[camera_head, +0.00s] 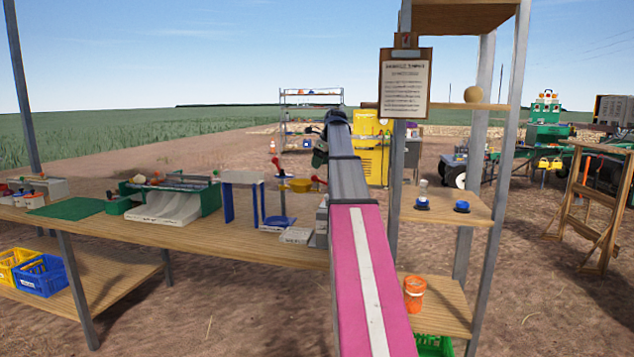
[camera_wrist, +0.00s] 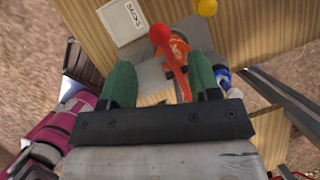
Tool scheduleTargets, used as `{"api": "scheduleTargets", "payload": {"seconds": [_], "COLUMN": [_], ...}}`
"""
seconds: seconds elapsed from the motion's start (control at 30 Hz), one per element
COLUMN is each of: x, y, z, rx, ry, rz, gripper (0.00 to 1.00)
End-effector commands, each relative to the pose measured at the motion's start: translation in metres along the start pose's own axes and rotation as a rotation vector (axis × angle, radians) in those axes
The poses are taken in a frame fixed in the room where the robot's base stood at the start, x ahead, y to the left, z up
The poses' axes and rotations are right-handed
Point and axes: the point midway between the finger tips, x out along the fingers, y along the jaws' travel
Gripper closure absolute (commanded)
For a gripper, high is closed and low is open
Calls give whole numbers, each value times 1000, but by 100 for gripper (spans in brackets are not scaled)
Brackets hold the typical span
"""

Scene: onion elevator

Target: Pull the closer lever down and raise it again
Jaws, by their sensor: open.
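In the head view my gripper (camera_head: 320,150) is small and partly hidden by my arm.

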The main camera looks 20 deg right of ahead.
Motion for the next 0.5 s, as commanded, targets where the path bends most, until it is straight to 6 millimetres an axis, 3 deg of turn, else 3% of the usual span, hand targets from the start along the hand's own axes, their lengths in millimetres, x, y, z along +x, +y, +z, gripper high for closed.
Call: {"api": "scheduleTargets", "payload": {"seconds": [0.3, 0.5], "x": [57, 83], "y": [0, 0], "z": [-1, -1], "rx": [0, 0], "ry": [2, 2], "rz": [3, 2], "gripper": [44, 44]}}
